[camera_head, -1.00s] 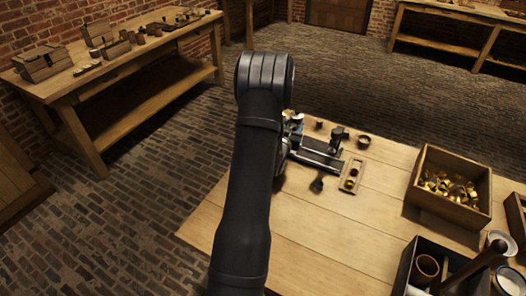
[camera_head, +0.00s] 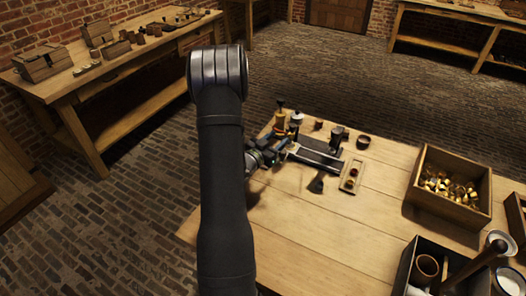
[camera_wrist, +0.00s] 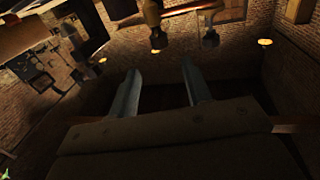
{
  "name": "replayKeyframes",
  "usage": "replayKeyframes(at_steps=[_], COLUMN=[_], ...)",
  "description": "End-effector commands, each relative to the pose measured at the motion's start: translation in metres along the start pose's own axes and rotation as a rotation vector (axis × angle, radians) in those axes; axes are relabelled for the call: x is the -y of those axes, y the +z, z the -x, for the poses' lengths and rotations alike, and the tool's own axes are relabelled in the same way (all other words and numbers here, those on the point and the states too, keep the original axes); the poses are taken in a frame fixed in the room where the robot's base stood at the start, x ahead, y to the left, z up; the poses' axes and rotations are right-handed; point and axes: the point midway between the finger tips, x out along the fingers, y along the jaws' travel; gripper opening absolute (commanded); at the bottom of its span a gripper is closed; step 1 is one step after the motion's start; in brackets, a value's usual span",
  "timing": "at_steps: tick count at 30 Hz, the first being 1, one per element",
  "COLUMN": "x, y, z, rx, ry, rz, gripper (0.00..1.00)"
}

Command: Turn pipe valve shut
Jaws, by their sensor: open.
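I cannot pick out a pipe valve for certain in either view. In the head view, a grey metal bar fixture (camera_head: 318,158) lies on the wooden table, with a dark upright piece (camera_head: 336,139) at its right end. A yellowish post with a dark top (camera_head: 280,117) and a small white-topped piece (camera_head: 297,118) stand behind it. My gripper is partly hidden behind my dark arm, near the fixture's left end. In the wrist view my gripper (camera_wrist: 160,66) is open, its two grey fingers apart with nothing between them. Whether it touches anything is unclear.
A small wooden holder with round brass parts (camera_head: 351,175) lies right of the fixture. A brown cup (camera_head: 363,142) stands behind it. A wooden box of brass pieces (camera_head: 449,188) and a dark caddy (camera_head: 405,270) stand at the right. The table's front middle is clear.

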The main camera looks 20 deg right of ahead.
Motion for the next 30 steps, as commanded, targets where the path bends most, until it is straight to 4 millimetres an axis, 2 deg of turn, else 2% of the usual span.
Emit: replayKeyframes(at_steps=[1,6,12,18,26,30], x=[0.001,0.001,0.001,0.000,0.000,0.012], y=[0.000,0.000,0.000,0.000,0.000,-0.002], z=[0.011,0.042,0.065,0.072,0.071,0.063], rx=[0.000,0.000,0.000,-0.002,-0.002,-0.015], ry=[-0.003,-0.003,-0.001,0.000,0.002,0.064], rz=[0.000,0.001,0.001,0.000,0.000,0.000], gripper=[0.45,0.45,0.45,0.45,0.47,0.47])
